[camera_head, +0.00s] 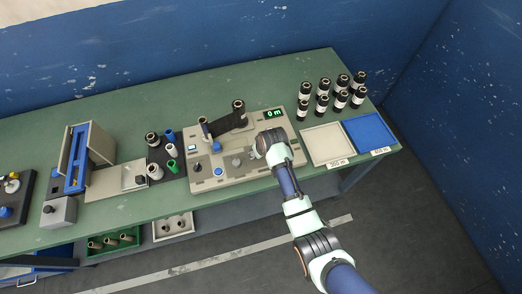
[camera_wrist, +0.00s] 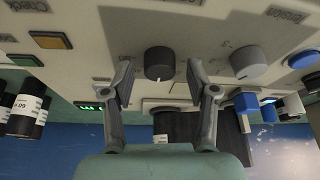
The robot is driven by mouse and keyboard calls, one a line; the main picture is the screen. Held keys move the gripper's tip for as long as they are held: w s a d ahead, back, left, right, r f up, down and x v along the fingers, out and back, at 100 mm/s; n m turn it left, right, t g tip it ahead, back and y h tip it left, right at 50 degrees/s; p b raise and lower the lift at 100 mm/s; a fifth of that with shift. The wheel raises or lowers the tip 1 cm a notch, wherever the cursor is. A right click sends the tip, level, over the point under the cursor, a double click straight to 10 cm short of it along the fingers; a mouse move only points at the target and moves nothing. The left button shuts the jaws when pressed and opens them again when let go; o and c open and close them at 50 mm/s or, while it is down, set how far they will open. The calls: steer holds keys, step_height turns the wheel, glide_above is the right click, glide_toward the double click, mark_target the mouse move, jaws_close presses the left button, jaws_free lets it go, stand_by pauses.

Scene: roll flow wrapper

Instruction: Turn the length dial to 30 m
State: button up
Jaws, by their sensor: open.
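The wrapper machine (camera_head: 205,184) stands on the green bench, and its green display (camera_head: 274,114) reads 0 m. In the wrist view a dark round dial (camera_wrist: 159,62) with a pale pointer mark sits on the panel between the two fingers of my gripper (camera_wrist: 160,76). The fingers are spread, with a visible gap on each side of the dial. I take it to be the length dial; its label is not readable. In the head view my gripper (camera_head: 268,148) is over the right part of the machine and hides this dial.
A grey knob (camera_wrist: 248,62) labelled Tension is close beside the right finger; it also shows in the head view (camera_head: 237,160). A pale tray (camera_head: 309,154), a blue tray (camera_head: 378,146) and several dark rolls (camera_head: 341,100) stand right of the machine.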

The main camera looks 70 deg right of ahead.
steer(key=v, duration=1.1)
steer(key=shift+r, duration=0.3)
steer(key=shift+a, duration=0.1)
